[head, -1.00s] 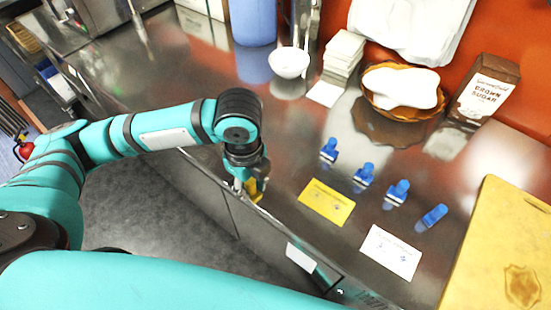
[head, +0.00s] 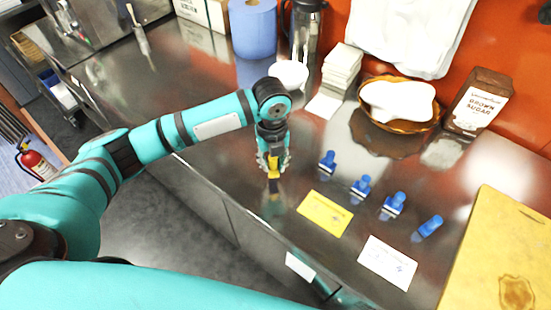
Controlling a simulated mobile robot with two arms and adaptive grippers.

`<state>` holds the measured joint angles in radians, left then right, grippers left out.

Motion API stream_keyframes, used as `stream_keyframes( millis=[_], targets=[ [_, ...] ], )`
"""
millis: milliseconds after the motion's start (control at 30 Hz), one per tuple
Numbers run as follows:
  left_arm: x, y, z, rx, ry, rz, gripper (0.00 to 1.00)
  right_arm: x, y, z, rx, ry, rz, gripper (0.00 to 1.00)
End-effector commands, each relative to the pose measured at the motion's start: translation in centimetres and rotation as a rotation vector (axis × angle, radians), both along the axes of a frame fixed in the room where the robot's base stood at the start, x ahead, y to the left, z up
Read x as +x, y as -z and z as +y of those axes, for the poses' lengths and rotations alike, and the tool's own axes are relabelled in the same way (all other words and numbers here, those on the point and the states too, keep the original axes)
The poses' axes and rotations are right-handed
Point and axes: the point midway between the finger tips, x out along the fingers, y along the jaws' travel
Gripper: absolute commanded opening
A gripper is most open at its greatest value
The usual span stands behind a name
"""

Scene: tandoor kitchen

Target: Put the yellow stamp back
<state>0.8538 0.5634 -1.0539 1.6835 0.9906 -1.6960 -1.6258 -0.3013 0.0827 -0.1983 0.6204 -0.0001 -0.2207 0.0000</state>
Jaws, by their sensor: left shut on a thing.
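My left gripper (head: 273,162) is shut on the yellow stamp (head: 273,169). The stamp points down over the steel counter, left of the row of blue stamps. I cannot tell whether its lower end touches the counter. A yellow card (head: 325,213) lies flat to the right of and in front of the gripper. A white card (head: 387,262) lies further right. Several blue stamps stand or lie in a slanting row: one (head: 327,163) is nearest the gripper, and the last (head: 428,227) lies tilted. My right gripper is not in view.
Behind stand a white bowl (head: 289,74), a stack of white squares (head: 342,64), a brown basket (head: 402,121) and a brown sugar bag (head: 480,101). A cutting board (head: 495,250) lies at the right. The counter (head: 190,110) left of the gripper is clear.

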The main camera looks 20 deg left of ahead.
Motion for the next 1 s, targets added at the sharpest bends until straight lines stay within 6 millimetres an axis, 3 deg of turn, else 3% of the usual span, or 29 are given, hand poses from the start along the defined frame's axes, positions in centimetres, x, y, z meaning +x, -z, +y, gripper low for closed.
stream_keyframes(
  millis=[267, 500, 900, 933, 1000],
  targets=[
    [2.6, 0.1, 0.0, 0.001, -0.002, -0.001, 0.03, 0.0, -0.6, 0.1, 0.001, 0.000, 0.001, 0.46],
    [2.4, 3.4, 0.1, 0.002, -0.001, 0.001, 0.03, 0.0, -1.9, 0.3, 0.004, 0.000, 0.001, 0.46],
    [2.5, 4.1, 0.0, 0.001, 0.000, -0.001, 0.03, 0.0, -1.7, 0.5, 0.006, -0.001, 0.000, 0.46],
    [2.5, 4.1, 0.0, 0.000, 0.000, -0.001, 0.24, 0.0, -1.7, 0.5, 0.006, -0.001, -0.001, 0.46],
    [2.5, 4.1, 0.0, 0.000, 0.000, -0.001, 0.34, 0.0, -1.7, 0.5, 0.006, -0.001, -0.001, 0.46]
  ],
)
